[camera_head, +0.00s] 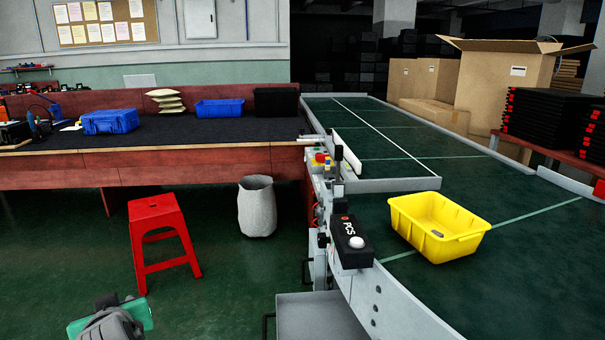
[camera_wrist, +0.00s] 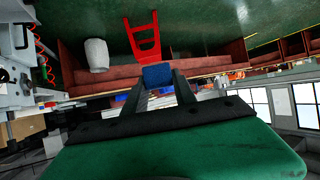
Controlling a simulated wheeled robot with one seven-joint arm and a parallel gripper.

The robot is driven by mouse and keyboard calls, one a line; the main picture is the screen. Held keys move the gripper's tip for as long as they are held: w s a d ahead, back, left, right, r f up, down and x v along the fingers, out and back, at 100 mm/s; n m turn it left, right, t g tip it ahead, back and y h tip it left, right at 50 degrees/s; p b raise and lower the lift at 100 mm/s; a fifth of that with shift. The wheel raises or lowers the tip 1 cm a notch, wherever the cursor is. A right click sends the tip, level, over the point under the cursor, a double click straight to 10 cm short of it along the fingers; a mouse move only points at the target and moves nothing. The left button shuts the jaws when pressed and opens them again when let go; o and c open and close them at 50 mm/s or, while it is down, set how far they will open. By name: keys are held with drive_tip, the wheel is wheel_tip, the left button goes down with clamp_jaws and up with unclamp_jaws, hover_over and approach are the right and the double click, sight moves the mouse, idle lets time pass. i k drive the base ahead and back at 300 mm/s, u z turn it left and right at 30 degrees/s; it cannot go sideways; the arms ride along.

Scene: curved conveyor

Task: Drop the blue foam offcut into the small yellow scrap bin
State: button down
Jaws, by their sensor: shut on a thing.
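A blue foam offcut (camera_wrist: 157,75) is held between the two dark fingertips of my gripper (camera_wrist: 158,84) in the wrist view. My gripper is shut on it and points away over the floor toward the workbench side. In the head view only part of my wrist with its green plate shows at the bottom left, and the offcut cannot be made out there. The small yellow scrap bin (camera_head: 421,236) stands upright on the green conveyor at the right, well apart from my gripper.
The grey conveyor edge with a black control box (camera_head: 350,243) lies between my arm and the bin. A red stool (camera_head: 164,243) and a pale waste bin (camera_head: 257,207) stand on the floor. Blue crates sit on the workbench (camera_head: 160,157). The belt (camera_head: 510,270) around the bin is clear.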

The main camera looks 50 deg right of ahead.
sight(444, 233)
drive_tip(key=z, duration=1.15)
drive_tip(key=i, duration=0.1)
drive_tip(key=z, duration=0.05)
